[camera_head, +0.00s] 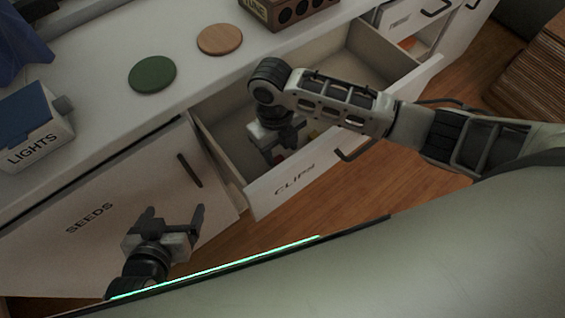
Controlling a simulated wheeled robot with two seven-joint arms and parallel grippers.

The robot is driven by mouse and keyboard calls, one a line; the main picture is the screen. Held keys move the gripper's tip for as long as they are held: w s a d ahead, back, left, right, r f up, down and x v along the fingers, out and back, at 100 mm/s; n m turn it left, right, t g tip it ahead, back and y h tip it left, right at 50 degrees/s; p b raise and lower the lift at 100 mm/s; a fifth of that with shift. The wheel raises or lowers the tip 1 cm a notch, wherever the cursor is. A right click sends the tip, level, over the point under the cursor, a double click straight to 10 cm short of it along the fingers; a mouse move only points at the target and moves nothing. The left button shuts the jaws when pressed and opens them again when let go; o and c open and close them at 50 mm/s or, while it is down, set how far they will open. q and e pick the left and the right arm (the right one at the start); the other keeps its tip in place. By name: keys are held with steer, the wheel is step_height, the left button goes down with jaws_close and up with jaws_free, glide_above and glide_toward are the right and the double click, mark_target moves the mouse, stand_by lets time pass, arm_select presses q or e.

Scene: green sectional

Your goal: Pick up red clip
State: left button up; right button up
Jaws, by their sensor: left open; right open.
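The drawer labelled CLIPS (265,198) is pulled open from the white cabinet. My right gripper (274,156) points down inside this drawer, near its front panel. Its fingers are open but partly hidden by its own body and the drawer front. A small reddish spot shows beside its fingers, and a small yellowish spot shows further right under my arm. I cannot tell whether the reddish spot is the red clip. My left gripper (173,214) is open and empty in front of the SEEDS panel.
Another open drawer (403,17) is at upper right. Slatted wood (530,70) stands at far right. Wooden floor lies in front.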

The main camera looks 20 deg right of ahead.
steer(key=f, duration=0.5)
steer(key=shift+s+d, duration=0.1)
steer(key=shift+s, duration=0.2)
steer(key=c, duration=1.1)
